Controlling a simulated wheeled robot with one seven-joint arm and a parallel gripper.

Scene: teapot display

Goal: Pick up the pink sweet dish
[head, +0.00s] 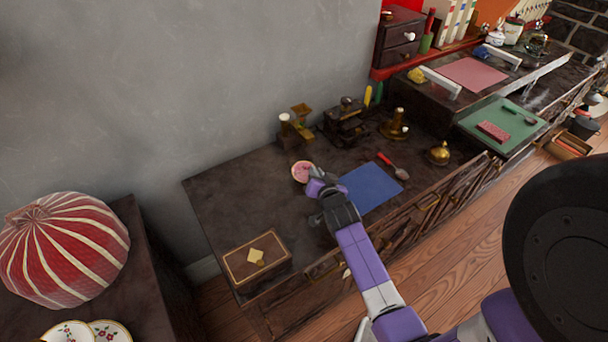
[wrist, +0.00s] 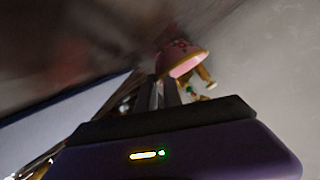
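The pink sweet dish (head: 303,168) is a small round bowl with a light rim and pink contents, at the left part of the dark counter. My gripper (head: 316,186) is at the dish's near right side, reaching in from the right. In the wrist view the pink dish (wrist: 182,62) is at the tips of my narrow, close-set fingers (wrist: 162,85). The fingers appear shut on the dish's edge; the contact itself is small and partly hidden. I cannot tell whether the dish's base touches the counter.
A blue mat (head: 371,188) lies right of my gripper. A brown box with a gold emblem (head: 257,261) sits at the counter's near left. Brass and dark grinders (head: 345,122) stand behind, near the wall. A brass bell (head: 439,153) is to the right. The counter left of the dish is clear.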

